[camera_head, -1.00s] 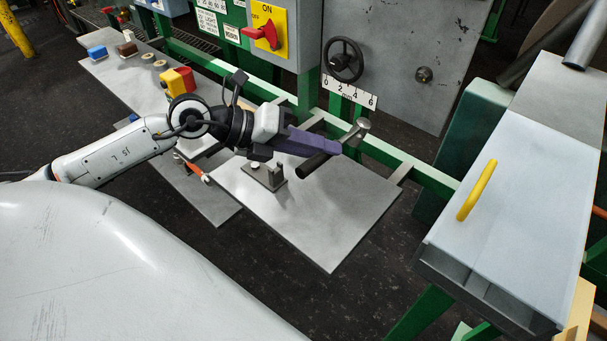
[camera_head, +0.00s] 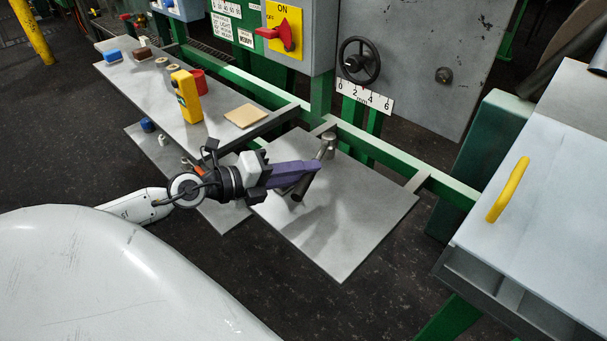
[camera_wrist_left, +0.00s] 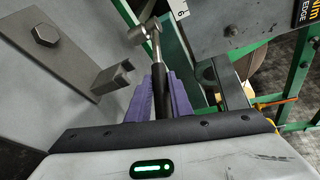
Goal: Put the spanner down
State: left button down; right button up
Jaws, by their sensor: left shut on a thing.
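The spanner (camera_head: 328,146) has a round metal head and a dark handle. My left gripper (camera_head: 312,172) has purple fingers, shut on its handle over the grey plate (camera_head: 345,240). In the left wrist view the handle (camera_wrist_left: 160,92) sits between the two purple fingers (camera_wrist_left: 160,95), with the metal head beyond the tips. Whether the spanner touches the plate is unclear. My right gripper is not in view.
A long grey bench (camera_head: 150,88) at the left holds a yellow device (camera_head: 186,98), a red cup (camera_head: 198,80) and a tan block (camera_head: 245,116). A green rail (camera_head: 385,165) runs behind the plate. The plate's front and right are clear.

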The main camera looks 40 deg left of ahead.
pick_arm(q)
jog(key=shift+f+b, duration=0.4)
jog(key=shift+f, duration=0.55)
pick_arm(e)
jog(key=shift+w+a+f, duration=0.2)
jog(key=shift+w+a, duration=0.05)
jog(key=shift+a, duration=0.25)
pick_arm(q)
jog(key=c, duration=1.6)
grip_release()
jog(key=shift+f, duration=0.15)
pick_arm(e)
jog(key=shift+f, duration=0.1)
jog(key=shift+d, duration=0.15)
pick_arm(q)
jog(key=shift+s+a, duration=0.15)
jog(key=shift+s, duration=0.3)
jog(key=v, duration=0.7)
jog(key=b+v, duration=0.1)
jog(key=v, duration=0.3)
jog(key=shift+r, duration=0.3)
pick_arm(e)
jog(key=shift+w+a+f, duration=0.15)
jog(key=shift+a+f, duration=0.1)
